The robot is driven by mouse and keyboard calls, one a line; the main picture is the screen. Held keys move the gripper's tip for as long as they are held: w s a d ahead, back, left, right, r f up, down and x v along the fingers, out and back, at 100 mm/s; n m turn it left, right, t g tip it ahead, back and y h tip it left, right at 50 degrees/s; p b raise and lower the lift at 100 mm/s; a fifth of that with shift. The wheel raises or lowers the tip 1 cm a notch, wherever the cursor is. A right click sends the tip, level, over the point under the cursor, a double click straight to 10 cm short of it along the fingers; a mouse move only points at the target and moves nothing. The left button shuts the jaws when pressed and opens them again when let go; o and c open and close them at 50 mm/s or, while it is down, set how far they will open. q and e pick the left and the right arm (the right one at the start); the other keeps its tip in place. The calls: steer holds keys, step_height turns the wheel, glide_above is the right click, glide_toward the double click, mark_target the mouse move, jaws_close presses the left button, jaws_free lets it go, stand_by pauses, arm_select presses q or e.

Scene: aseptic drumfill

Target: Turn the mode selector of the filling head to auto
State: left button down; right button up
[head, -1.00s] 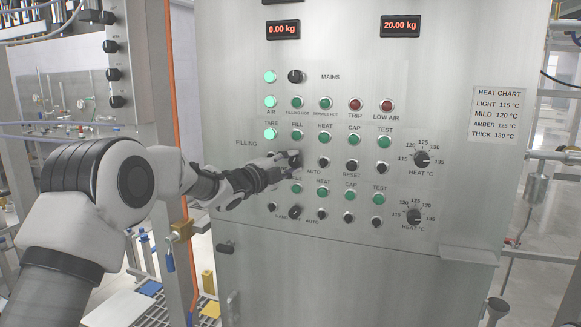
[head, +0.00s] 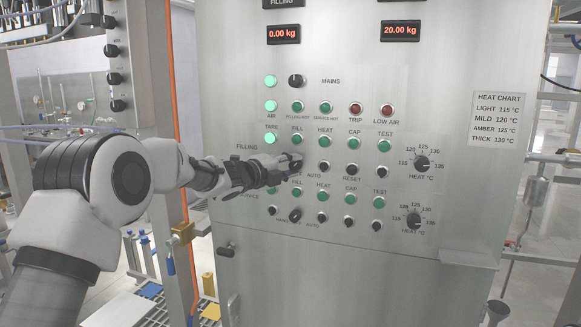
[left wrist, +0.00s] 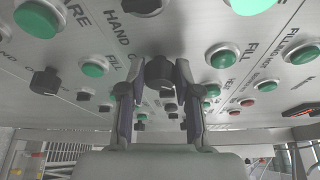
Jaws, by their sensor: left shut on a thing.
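The filling head's mode selector is a black knob on the steel control panel (head: 350,285), in the FILLING row left of the AUTO label. In the left wrist view the selector (left wrist: 159,74) sits between my two fingertips. My left gripper (head: 288,166) reaches it from the left and is shut on it; the gripper also shows in the left wrist view (left wrist: 160,82). In the head view the fingers largely hide the knob, so I cannot tell which way it points. My right gripper is not in view.
A similar black selector (head: 295,215) sits in the row below, beside another AUTO label. Green buttons (head: 324,143), small black knobs (head: 324,167) and a heat dial (head: 422,163) surround the gripper closely. A heat chart (head: 498,118) is at the right.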

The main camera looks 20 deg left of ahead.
arm_select(q)
steer(key=shift+f, duration=0.15)
steer(key=c, duration=0.8)
jaws_free()
steer(key=shift+d, duration=0.1)
steer(key=shift+s, duration=0.1)
steer(key=v, duration=1.2)
